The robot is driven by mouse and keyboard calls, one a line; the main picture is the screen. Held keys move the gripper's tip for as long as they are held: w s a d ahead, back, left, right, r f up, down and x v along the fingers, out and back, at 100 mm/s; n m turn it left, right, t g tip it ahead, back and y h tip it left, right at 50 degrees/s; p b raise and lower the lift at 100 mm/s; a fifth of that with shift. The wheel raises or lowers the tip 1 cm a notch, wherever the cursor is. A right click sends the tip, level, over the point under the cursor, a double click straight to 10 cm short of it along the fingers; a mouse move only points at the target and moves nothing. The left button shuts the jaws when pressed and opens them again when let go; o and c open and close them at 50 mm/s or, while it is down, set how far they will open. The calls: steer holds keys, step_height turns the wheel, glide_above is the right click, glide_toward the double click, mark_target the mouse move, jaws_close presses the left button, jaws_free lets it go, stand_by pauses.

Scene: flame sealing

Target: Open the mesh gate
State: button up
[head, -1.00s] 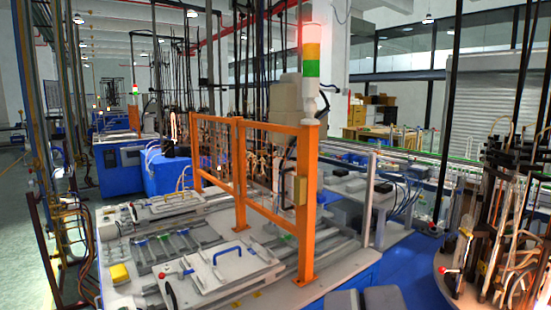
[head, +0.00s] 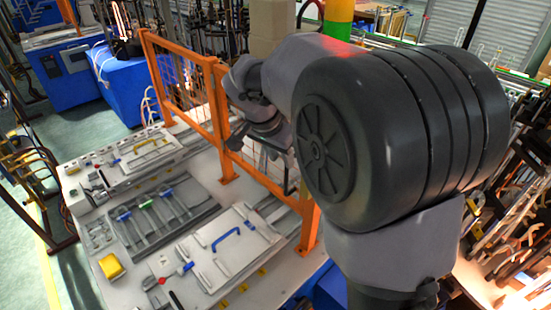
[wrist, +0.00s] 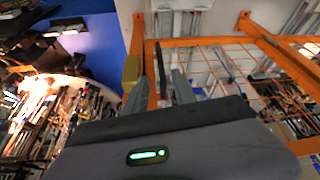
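The mesh gate (head: 262,179) is the right-hand orange-framed panel in the head view, largely hidden behind my arm. It appears closed, in line with the fixed panel to its left. In the wrist view the gate's mesh (wrist: 225,72) and orange frame fill the upper right. A dark upright handle (wrist: 160,70) stands near its orange post. My gripper (wrist: 159,92) is open, with one grey finger on each side of the handle as pictured. Contact with the handle cannot be made out.
A yellow box (wrist: 131,70) sits beside the post, close to the left finger. The white worktable (head: 225,288) carries a plate with a blue handle (head: 226,238) in front of the gate. A cluttered round table (wrist: 72,85) is at the left of the wrist view.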

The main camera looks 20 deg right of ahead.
mark_target(286, 170)
steer(key=x, duration=0.8)
steer(key=shift+d, duration=0.1)
steer(key=shift+w+f, duration=0.3)
steer(key=shift+s, duration=0.15)
steer(key=shift+c, duration=0.4)
jaws_close()
